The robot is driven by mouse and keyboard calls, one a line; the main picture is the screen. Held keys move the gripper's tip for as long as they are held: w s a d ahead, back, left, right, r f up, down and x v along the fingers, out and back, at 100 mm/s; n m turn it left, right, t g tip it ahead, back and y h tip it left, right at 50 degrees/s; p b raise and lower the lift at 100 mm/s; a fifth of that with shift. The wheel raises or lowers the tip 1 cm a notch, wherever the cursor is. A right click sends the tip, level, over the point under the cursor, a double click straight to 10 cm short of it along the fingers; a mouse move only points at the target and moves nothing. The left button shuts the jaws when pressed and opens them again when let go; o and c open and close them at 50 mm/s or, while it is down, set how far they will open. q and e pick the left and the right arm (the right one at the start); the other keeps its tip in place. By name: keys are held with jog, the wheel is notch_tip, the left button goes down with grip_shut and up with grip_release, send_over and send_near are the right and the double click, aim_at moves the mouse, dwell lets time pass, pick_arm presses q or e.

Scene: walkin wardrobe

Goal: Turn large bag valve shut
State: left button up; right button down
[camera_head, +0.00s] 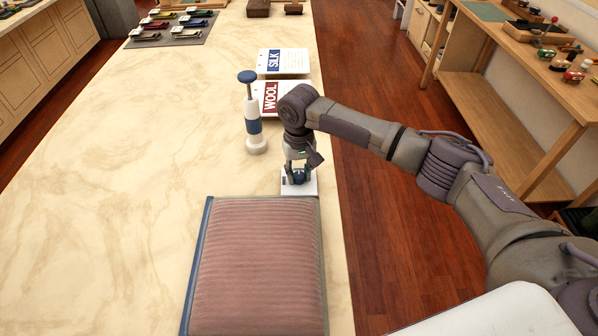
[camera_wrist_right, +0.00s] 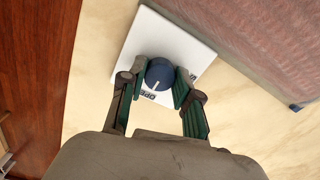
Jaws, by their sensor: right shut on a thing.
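The large bag (camera_head: 258,265) lies flat on the table, with ribbed pink fabric and a blue strip along its left edge. Its valve is a dark blue round knob (camera_wrist_right: 160,73) on a white square plate (camera_wrist_right: 160,38) at the bag's far right corner. The plate also shows in the head view (camera_head: 311,186). My right gripper (camera_head: 298,174) is shut on the knob, one finger on each side. In the right wrist view, a pale line on the knob points toward partly hidden lettering that seems to read OPEN. My left gripper is not in view.
A blue and white hand pump (camera_head: 254,128) stands upright left of my right gripper. WOOL (camera_head: 271,98) and SILK (camera_head: 283,61) cards lie beyond it. A grey mat (camera_head: 171,30) with several small items is far left. The table's left side is clear.

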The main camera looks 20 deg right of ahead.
jog(key=shift+r+n+p, duration=0.2)
jog(key=shift+n+p, duration=0.3)
jog(key=shift+p, duration=0.35)
jog(key=shift+n+p, duration=1.2)
jog(key=n+p, duration=0.2)
jog(key=n, duration=0.1)
jog(key=shift+n, duration=0.3)
jog(key=n+p, duration=0.1)
jog(key=n, duration=0.1)
jog(key=shift+n, duration=0.4)
jog(key=n+p, duration=0.1)
jog(key=n, duration=0.1)
jog(key=shift+w+f+n, duration=0.1)
jog(key=shift+n, duration=0.3)
jog(key=n, duration=0.5)
jog(key=shift+p, duration=0.4)
jog(key=shift+n, duration=0.3)
